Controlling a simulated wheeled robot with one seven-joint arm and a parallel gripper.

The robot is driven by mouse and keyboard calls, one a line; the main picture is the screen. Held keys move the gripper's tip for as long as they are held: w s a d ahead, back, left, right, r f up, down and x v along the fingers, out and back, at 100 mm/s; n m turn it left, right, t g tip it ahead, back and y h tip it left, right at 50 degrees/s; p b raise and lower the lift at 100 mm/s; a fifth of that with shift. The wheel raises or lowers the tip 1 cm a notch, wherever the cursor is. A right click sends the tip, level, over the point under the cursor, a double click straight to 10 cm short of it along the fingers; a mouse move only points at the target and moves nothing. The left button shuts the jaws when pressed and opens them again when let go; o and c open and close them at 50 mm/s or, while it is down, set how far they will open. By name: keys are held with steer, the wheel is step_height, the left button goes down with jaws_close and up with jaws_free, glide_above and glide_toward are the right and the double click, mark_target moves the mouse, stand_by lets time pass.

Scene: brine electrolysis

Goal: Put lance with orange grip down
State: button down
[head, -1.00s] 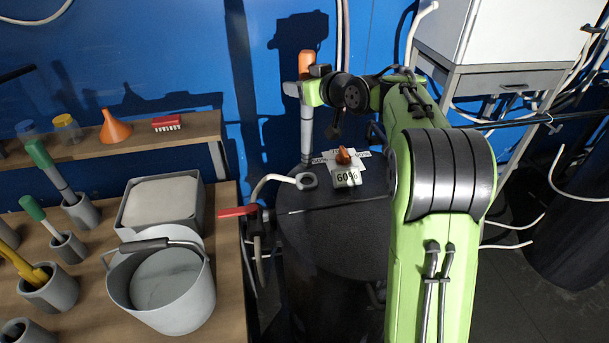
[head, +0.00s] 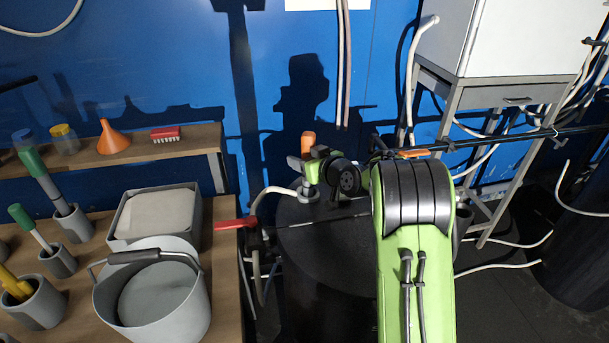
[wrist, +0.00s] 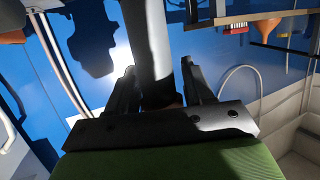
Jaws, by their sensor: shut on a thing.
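The lance has an orange grip (head: 308,140) that shows upright in the head view, just above my gripper (head: 308,166). My gripper is shut on the lance below the orange part, over the black drum (head: 300,245). A grey collar (head: 309,195) on the drum top lies right under the gripper. The lance looks sunk into this collar, but its lower end is hidden.
The left bench holds a grey bucket (head: 195,300), a tray (head: 122,222) and several tools in holders. A red-handled valve (head: 236,224) is beside the drum. A white cabinet (head: 520,40) stands on the right. An orange piece (head: 412,153) shows behind my arm.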

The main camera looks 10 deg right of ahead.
steer(key=shift+f+b, duration=0.45)
steer(key=shift+f, duration=1.8)
steer(key=shift+c, duration=2.2)
jaws_free()
